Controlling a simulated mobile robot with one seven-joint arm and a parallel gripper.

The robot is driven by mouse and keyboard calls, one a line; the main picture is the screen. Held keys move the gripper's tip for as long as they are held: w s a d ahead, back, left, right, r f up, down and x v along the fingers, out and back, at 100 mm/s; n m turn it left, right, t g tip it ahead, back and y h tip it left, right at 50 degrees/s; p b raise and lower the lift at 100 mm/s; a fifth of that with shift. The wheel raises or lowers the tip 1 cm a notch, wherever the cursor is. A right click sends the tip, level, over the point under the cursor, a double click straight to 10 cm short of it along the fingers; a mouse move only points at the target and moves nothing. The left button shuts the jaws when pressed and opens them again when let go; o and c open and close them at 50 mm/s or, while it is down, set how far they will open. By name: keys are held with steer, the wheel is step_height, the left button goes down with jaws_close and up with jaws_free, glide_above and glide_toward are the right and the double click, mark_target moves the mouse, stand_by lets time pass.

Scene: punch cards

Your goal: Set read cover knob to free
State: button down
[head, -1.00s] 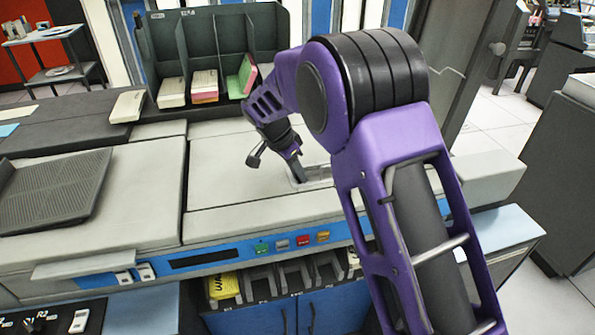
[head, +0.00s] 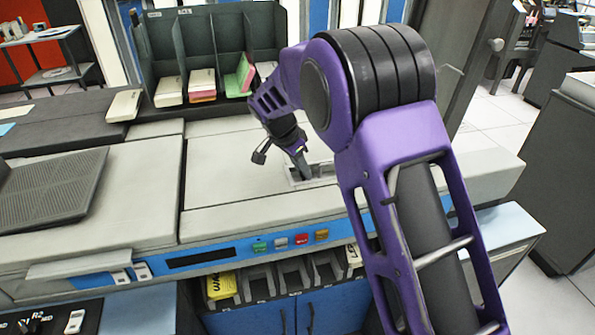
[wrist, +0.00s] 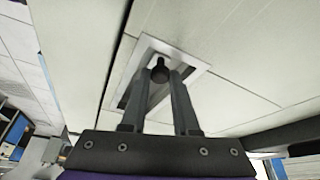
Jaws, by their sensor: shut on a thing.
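The read cover knob (wrist: 160,72) is a small dark round-topped knob in a metal-framed recess (wrist: 191,67) in the cream machine cover. In the wrist view it sits between the two fingertips of my gripper (wrist: 161,76), which is shut on it. In the head view my gripper (head: 304,172) reaches down into the same recess (head: 325,172), and its fingers hide the knob. Any marking of the knob's positions cannot be made out.
The cream cover (head: 225,170) around the recess is flat and clear. A dark card rack (head: 165,40) with card decks stands behind it. A blue button panel (head: 215,257) runs along the front, above several card slots. A ridged dark tray (head: 50,188) lies at left.

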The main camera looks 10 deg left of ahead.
steer(key=c, duration=0.9)
jaws_free()
steer(key=shift+w+d, duration=0.15)
steer(key=shift+d, duration=0.1)
steer(key=shift+c, duration=0.2)
steer(key=p+v, duration=0.1)
steer(key=v, duration=1.6)
steer(key=shift+a+r, duration=0.15)
steer(key=shift+a, duration=0.05)
